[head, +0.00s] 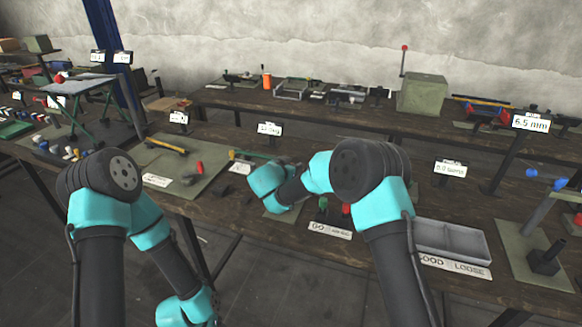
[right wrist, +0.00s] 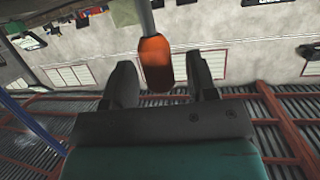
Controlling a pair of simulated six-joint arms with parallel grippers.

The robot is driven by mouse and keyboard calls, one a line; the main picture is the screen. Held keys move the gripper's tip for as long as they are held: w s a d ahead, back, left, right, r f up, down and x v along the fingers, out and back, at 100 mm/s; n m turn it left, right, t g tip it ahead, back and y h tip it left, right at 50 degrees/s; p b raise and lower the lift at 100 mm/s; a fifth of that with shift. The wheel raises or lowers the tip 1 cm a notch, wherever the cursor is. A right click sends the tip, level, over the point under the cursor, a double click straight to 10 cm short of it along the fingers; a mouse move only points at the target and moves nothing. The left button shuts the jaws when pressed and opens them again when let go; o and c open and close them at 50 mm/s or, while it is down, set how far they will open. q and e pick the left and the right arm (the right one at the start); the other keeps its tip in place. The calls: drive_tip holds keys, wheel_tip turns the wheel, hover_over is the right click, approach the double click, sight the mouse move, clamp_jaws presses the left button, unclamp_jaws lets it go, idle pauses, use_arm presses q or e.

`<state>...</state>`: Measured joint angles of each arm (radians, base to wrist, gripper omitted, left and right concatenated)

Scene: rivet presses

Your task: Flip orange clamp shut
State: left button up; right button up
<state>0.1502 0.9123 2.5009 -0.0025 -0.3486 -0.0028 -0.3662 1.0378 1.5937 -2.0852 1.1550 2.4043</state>
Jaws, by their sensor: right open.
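The orange clamp shows in the right wrist view as a rounded orange handle grip (right wrist: 155,68) on a grey metal rod. My right gripper (right wrist: 162,74) is open, with one dark finger on each side of the orange grip.
Green and red pieces (head: 323,204) stand by a sign near my right forearm. A grey tray (head: 450,240) lies to the right. A mat (head: 180,160) with a hammer (head: 167,144) lies to the left. A grey-green box (head: 422,94) stands on the rear bench.

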drive_tip(key=shift+s, duration=0.1)
drive_tip(key=v, duration=1.7)
drive_tip(key=shift+s, duration=0.15)
